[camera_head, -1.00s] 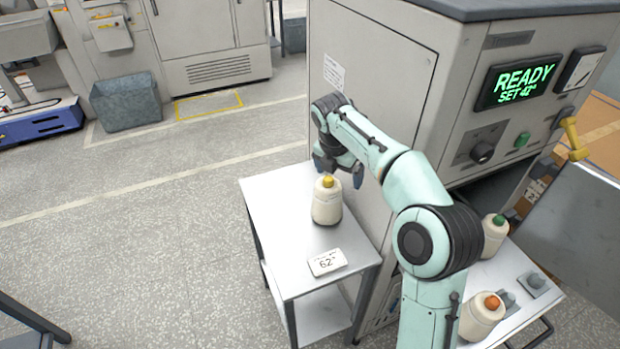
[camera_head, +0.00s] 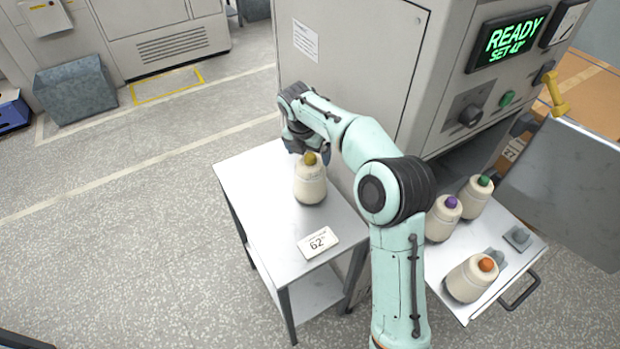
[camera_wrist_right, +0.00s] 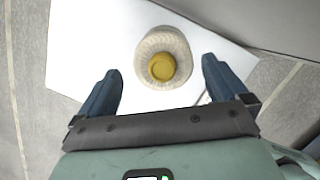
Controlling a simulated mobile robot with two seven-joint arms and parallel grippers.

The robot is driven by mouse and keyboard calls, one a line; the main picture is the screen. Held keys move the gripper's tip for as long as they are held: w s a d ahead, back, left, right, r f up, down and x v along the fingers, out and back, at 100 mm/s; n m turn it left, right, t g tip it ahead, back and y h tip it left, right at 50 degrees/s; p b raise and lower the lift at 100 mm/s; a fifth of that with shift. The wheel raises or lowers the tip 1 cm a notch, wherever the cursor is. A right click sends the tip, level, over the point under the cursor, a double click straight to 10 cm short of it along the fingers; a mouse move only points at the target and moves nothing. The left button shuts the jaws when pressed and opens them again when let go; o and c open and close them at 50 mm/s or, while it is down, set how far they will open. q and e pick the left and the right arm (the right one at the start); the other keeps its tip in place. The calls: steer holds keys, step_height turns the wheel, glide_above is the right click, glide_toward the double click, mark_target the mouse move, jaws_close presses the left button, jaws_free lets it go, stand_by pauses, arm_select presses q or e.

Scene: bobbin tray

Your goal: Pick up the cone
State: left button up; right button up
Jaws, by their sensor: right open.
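The cone (camera_head: 311,184) is cream-coloured with a yellow top and stands upright on a small white side table (camera_head: 248,185). In the right wrist view the cone (camera_wrist_right: 163,45) is seen from above, beyond and between the blue fingertips. My right gripper (camera_wrist_right: 162,80) is open and empty, with a finger to either side of the cone's near edge. In the head view the right gripper (camera_head: 308,148) is just behind the cone's top, partly hidden by the arm and the cone. I cannot see contact. My left gripper is not in view.
The machine cabinet (camera_head: 350,60) stands close behind. At right, a tray (camera_head: 462,310) holds cones with purple (camera_head: 443,218), green (camera_head: 475,197) and orange (camera_head: 472,278) tops.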

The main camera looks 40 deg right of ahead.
steer(key=x, duration=0.4)
steer(key=shift+s+d+f, duration=0.1)
steer(key=shift+f, duration=0.1)
steer(key=c, duration=1.5)
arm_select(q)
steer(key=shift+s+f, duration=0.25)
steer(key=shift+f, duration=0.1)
arm_select(e)
steer(key=shift+o, duration=0.2)
steer(key=shift+r, duration=0.15)
arm_select(q)
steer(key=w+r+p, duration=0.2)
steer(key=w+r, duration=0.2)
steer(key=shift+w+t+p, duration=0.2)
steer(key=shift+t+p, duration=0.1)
steer(key=shift+p, duration=0.05)
arm_select(e)
step_height(320, 180, up, 20)
